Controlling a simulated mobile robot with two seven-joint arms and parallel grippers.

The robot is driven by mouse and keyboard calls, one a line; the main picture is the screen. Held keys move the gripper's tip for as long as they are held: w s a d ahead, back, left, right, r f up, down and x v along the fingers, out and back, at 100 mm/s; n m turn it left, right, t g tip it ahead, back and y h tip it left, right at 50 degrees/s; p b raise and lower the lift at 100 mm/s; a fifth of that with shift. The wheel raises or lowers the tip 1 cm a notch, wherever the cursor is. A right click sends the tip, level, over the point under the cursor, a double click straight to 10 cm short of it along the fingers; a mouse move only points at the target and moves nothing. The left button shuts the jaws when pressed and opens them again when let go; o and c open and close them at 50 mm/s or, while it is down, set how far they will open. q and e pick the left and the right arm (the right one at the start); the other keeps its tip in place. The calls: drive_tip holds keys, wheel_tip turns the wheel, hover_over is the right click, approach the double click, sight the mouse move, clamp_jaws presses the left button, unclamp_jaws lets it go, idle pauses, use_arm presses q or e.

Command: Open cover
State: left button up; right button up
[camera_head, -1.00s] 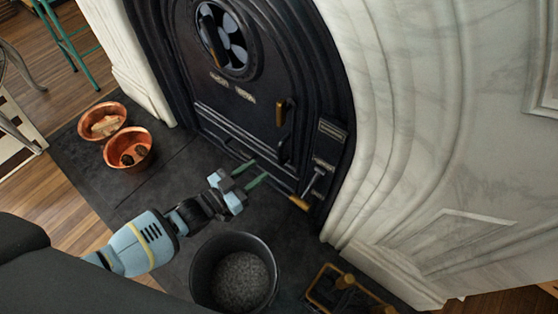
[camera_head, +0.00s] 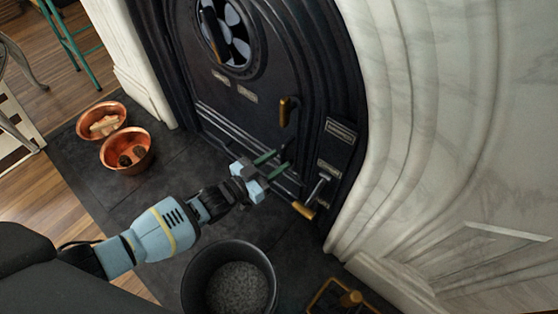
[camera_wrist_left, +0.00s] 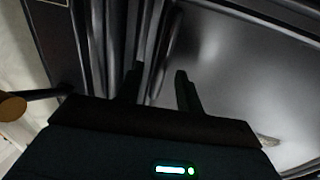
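The black fireplace cover (camera_head: 240,105) fills the upper middle of the head view. It looks shut. It has a round vent, small plates, and an upright brass-coloured handle (camera_head: 288,110) on its right side. My left gripper (camera_head: 277,160) is in front of the cover's lower right part, below that handle. Its two green fingers are apart with nothing seen between them. The left wrist view shows the two dark fingers (camera_wrist_left: 160,88) apart, facing dark metal ridges; contact cannot be told. My right gripper is not in view.
A lever with a wooden grip (camera_head: 303,209) sticks out right of my left gripper. A black bucket (camera_head: 192,283) of grey grains stands on the dark hearth. Two copper bowls (camera_head: 127,168) (camera_head: 85,128) sit left. A brass-handled stand (camera_head: 318,300) is at the bottom right.

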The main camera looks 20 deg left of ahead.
use_arm(q)
drive_tip(key=shift+w+d, duration=0.35)
drive_tip(key=shift+w, duration=0.25)
clamp_jaws()
